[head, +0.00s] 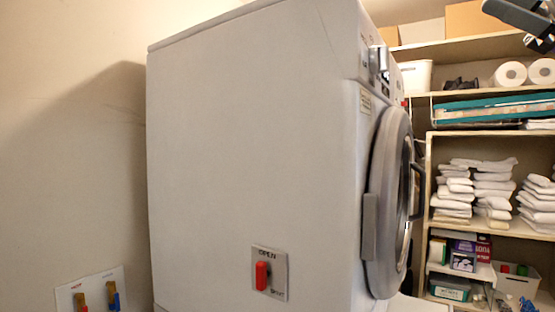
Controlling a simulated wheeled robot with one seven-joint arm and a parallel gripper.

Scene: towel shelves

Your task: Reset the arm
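My gripper (532,28) shows only in part, as dark grey and black pieces at the top right corner of the head view. The rest of it and most of my arm are cut off by the picture's edge. I cannot tell whether it is open or shut. I see nothing held in the visible part. It appears in front of the upper shelves, and its distance from them is unclear.
A large white washing machine (255,150) fills the middle, its round door (388,205) closed. Shelves (470,48) at right hold towel stacks (494,185), paper rolls (510,74), boxes and a white bin (516,280). A red-handled switch (262,276) is on the machine's side.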

